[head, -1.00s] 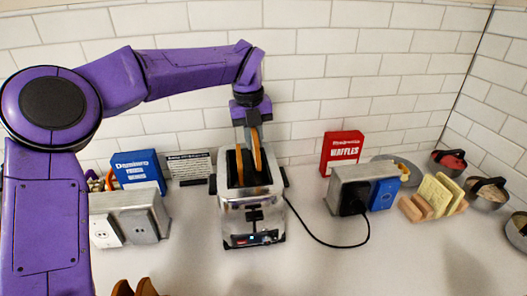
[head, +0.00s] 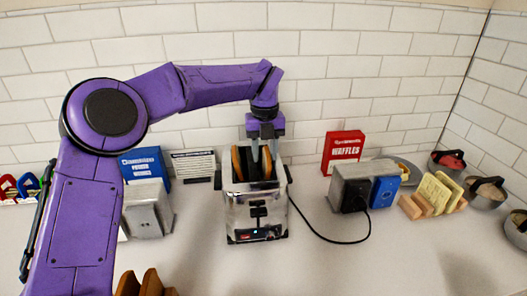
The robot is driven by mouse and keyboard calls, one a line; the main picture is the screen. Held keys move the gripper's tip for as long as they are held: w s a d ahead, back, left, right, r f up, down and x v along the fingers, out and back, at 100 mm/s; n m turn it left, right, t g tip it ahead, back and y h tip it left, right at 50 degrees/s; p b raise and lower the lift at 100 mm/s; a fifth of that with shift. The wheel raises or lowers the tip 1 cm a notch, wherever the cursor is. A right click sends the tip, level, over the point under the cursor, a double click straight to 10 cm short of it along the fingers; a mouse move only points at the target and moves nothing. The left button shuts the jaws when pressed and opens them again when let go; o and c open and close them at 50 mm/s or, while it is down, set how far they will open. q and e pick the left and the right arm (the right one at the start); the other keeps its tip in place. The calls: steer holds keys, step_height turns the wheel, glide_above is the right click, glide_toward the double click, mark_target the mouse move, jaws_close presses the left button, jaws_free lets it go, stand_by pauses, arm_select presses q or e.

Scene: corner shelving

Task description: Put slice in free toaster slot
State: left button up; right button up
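The silver toaster (head: 256,210) stands in the middle of the counter against the wall, its two slots facing up. One brown slice (head: 237,163) stands in its left slot. A second slice (head: 267,163) sits low in the right slot, its top edge showing. My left gripper (head: 265,157) points down over the right slot. Its fingers look spread, one on each side of the second slice, and apart from it. The slices' lower parts are hidden inside the toaster. My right gripper is not in view.
A black cord runs from the toaster to a metal outlet box (head: 347,184). A red waffle box (head: 343,152), a rack of yellow sponges (head: 435,192) and bowls stand right. A blue box (head: 146,163) is left. Brown slices (head: 140,284) show at the front edge.

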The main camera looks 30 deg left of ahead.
mark_target(263, 175)
arm_select(q)
steer(key=shift+s+a+f, duration=0.15)
steer(key=shift+s+a, duration=0.05)
steer(key=shift+a, duration=0.15)
steer(key=shift+d, duration=0.1)
step_height(263, 175, up, 13)
steer(key=p, duration=0.2)
steer(key=shift+w, duration=0.15)
stand_by(0.6)
